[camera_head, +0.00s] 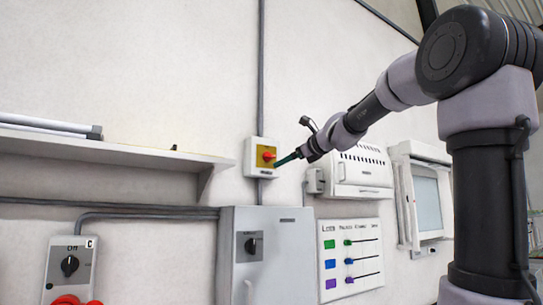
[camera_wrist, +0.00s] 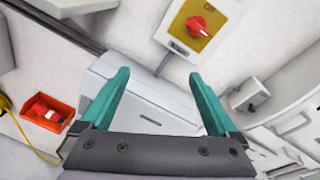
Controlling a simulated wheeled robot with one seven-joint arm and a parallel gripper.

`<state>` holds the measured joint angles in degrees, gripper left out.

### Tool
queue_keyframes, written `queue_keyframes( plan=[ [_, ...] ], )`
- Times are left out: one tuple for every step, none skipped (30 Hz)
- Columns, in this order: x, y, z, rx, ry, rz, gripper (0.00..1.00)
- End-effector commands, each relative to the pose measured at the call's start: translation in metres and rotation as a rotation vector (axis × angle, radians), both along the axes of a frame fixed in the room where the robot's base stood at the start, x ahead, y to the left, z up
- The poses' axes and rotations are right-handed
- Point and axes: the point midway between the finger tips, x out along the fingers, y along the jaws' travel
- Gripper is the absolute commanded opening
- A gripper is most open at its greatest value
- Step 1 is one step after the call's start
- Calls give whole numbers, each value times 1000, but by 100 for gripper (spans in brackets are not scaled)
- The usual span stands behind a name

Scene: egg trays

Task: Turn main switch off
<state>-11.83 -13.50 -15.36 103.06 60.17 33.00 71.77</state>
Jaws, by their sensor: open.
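A red rotary switch (camera_head: 266,156) sits on a yellow plate in a small white box on the wall. It also shows in the wrist view (camera_wrist: 197,26), where its handle lies at a slant in the picture. My gripper (camera_head: 279,162) is just right of the switch in the head view. In the wrist view my gripper (camera_wrist: 158,76) has its two teal fingers spread wide with nothing between them. The switch lies beyond the fingertips, up and to the right, and no contact shows.
A grey cabinet (camera_head: 284,270) with a black knob (camera_head: 250,246) is below. A box with an "Off" label and black knob (camera_head: 69,266) is lower left. A shelf (camera_head: 100,146) juts out left. A white unit (camera_head: 362,170) and a screen (camera_head: 428,203) are right.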

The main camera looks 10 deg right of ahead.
Motion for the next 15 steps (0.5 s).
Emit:
queue_keyframes(
  plan=[
    [21, -3, 17, 131, 9, -35, 95],
    [30, -5, 26, 206, 16, -52, 95],
    [39, -8, 36, 287, 20, -72, 95],
    [45, -9, 41, 338, 24, -82, 95],
    [49, -11, 46, 380, 27, -89, 95],
    [54, -12, 50, 423, 30, -97, 95],
    [57, -12, 53, 443, 31, -101, 95],
    [59, -12, 55, 459, 32, -104, 95],
    [62, -12, 56, 470, 34, -105, 95],
    [65, -11, 56, 472, 35, -106, 95],
    [68, -10, 56, 472, 35, -106, 95],
    [73, -8, 55, 472, 35, -105, 95],
    [77, -6, 55, 470, 35, -105, 95],
    [82, -4, 55, 470, 37, -104, 95],
    [89, -1, 55, 469, 35, -104, 95]
  ],
)
